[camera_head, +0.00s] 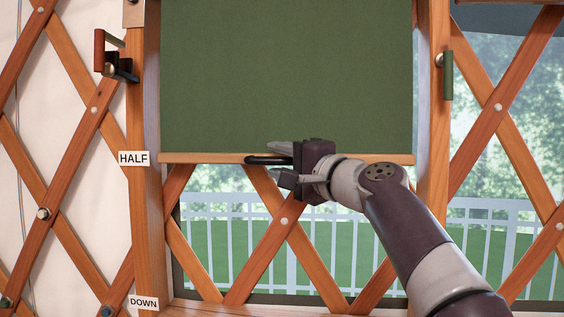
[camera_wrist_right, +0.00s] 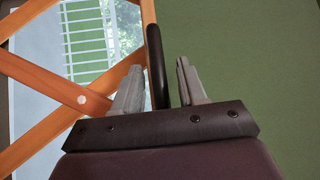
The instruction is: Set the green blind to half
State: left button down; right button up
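The green blind (camera_head: 286,75) hangs in the window frame. Its wooden bottom bar (camera_head: 215,158) is level with the HALF label (camera_head: 133,158) on the left post. A black pull handle (camera_head: 262,160) sticks out from the bar. My right gripper (camera_head: 278,163) is at the handle, one finger above it and one below. In the right wrist view the black handle (camera_wrist_right: 156,65) stands between the two fingers (camera_wrist_right: 160,80), with a gap beside it, so the gripper is open around it. My left gripper is not in view.
A DOWN label (camera_head: 143,302) is low on the left post. A bracket with a wooden-faced handle (camera_head: 115,58) juts out at the upper left. A green handle (camera_head: 448,75) is on the right post. Wooden lattice (camera_head: 285,222) crosses the window below the bar.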

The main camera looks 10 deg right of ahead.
jog(key=b+v, duration=0.5)
jog(key=v, duration=0.7)
jog(key=shift+s+d, duration=0.2)
jog(key=shift+s, duration=0.1)
